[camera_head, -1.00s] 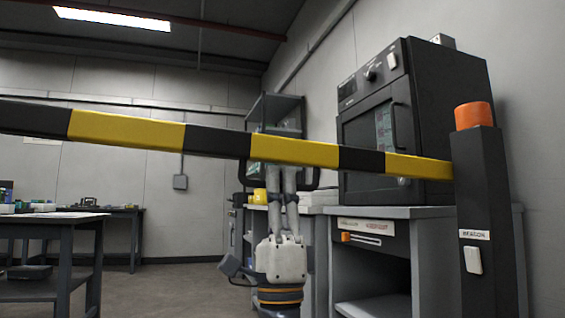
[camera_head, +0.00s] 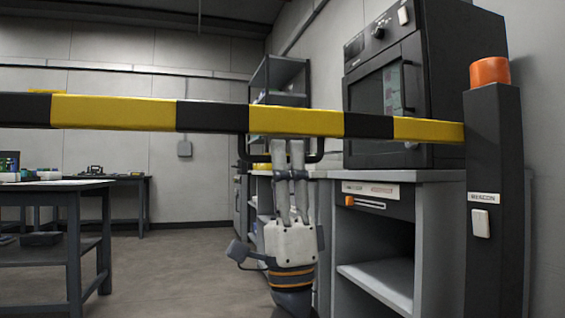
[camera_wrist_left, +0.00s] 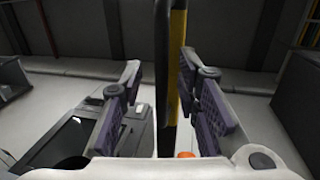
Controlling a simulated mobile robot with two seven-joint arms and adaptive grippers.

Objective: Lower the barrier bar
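The yellow-and-black barrier bar (camera_head: 297,121) spans the head view almost level, its right end meeting the dark post labelled BEACON (camera_head: 493,190). A dark loop handle (camera_head: 321,146) hangs under the bar. My left gripper (camera_head: 288,148) comes up from below, its fingertips at the handle just under the bar. In the left wrist view the dark handle (camera_wrist_left: 161,80) and the bar's yellow edge (camera_wrist_left: 178,60) run between the two finger pads. A gap shows beside the left pad, so the fingers look open around the handle. My right gripper is out of view.
An orange beacon (camera_head: 490,72) tops the post. Behind stand a dark oven (camera_head: 387,95) on a grey bench (camera_head: 385,280) and a shelf rack (camera_head: 280,72). A dark table (camera_head: 60,188) is at the left. Open floor (camera_head: 170,270) lies between.

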